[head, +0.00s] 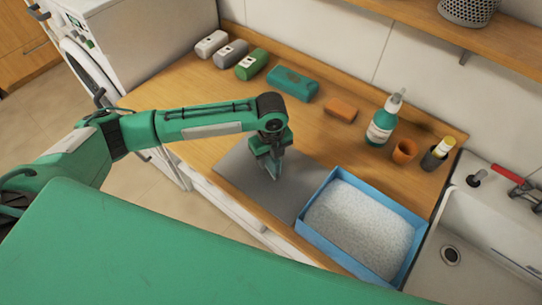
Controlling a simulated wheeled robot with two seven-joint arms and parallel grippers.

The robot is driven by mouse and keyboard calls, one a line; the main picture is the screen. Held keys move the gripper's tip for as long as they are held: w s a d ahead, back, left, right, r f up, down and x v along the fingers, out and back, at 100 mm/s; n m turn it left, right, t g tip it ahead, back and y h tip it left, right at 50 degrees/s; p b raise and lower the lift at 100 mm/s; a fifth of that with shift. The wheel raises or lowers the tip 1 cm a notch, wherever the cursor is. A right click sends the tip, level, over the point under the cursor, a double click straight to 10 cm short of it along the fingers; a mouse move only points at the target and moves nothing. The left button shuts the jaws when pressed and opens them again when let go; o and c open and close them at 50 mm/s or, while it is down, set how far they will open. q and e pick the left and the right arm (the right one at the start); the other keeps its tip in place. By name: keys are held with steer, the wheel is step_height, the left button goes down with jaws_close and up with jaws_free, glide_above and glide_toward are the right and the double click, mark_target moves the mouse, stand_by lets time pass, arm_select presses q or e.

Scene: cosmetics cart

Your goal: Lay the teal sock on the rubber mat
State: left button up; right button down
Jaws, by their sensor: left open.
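A grey rubber mat (236,169) lies flat on the wooden counter, left of a blue tray. A soft-looking teal item (293,82) with a brownish patch on top lies at the back of the counter; it may be the teal sock, but its shape does not make this certain. My right gripper is not in view.
White (211,44), grey (231,54) and green (252,64) rolls sit back left. The blue tray (326,254) holds white grains. A sink (470,225) is right.

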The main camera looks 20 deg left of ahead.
arm_select(q)
step_height(320, 180, up, 11)
steer(key=b, duration=0.3)
steer(key=shift+r, duration=0.65)
